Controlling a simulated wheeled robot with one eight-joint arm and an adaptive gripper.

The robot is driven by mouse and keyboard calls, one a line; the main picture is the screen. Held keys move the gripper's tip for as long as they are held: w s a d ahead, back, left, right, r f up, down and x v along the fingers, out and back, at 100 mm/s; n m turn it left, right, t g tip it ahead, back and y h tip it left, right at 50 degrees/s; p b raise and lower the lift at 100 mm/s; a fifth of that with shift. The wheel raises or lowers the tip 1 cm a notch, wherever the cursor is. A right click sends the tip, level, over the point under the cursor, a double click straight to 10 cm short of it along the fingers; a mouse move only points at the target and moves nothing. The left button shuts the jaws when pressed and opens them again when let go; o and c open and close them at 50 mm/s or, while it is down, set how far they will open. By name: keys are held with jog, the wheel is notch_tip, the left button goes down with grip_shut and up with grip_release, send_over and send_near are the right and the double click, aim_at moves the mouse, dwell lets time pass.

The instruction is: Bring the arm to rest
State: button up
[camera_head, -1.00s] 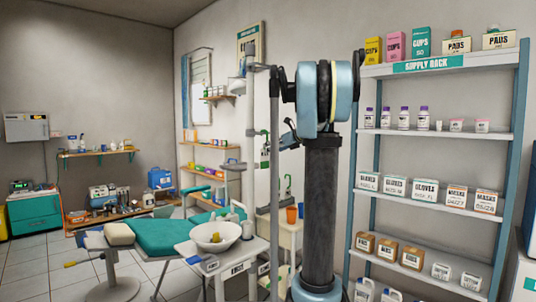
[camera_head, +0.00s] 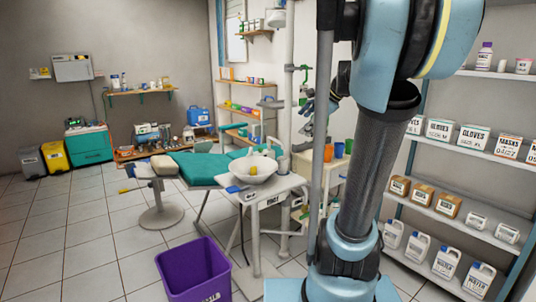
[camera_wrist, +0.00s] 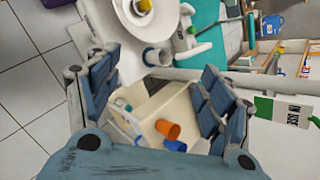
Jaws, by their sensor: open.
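My gripper (camera_wrist: 157,72) is open in the wrist view, its two blue-grey fingers spread wide with nothing held between them. Beyond the fingers stands a cream cart (camera_wrist: 186,102) with an orange cup (camera_wrist: 167,129) and a blue cup (camera_wrist: 175,146) on it. In the head view my arm rises at the right and bends at a large blue joint. My gripper (camera_head: 312,108) shows partly behind the arm, small and dark, beside a pale upright pole.
A white side table (camera_head: 284,184) with a bowl (camera_head: 254,168) stands left of my arm, by the teal dental chair (camera_head: 200,167). A purple bin (camera_head: 195,272) is on the floor at front. Supply shelves (camera_head: 470,148) stand close at right. The tiled floor at left is clear.

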jog(key=s+d+f+n+g+h, duration=0.2)
jog(key=s+f+n, duration=0.6)
jog(key=s+f, duration=0.4)
jog(key=s+d+f+n+g+h, duration=0.2)
jog(key=s+f+n+h, duration=0.2)
jog(key=s+f+n, duration=0.5)
jog(key=s+f, duration=0.4)
jog(key=s, duration=0.3)
jog(key=shift+s+f, duration=0.15)
jog(key=shift+s, duration=0.05)
jog(key=shift+w+f, duration=0.2)
jog(key=shift+w, duration=0.25)
jog(key=shift+o, duration=0.5)
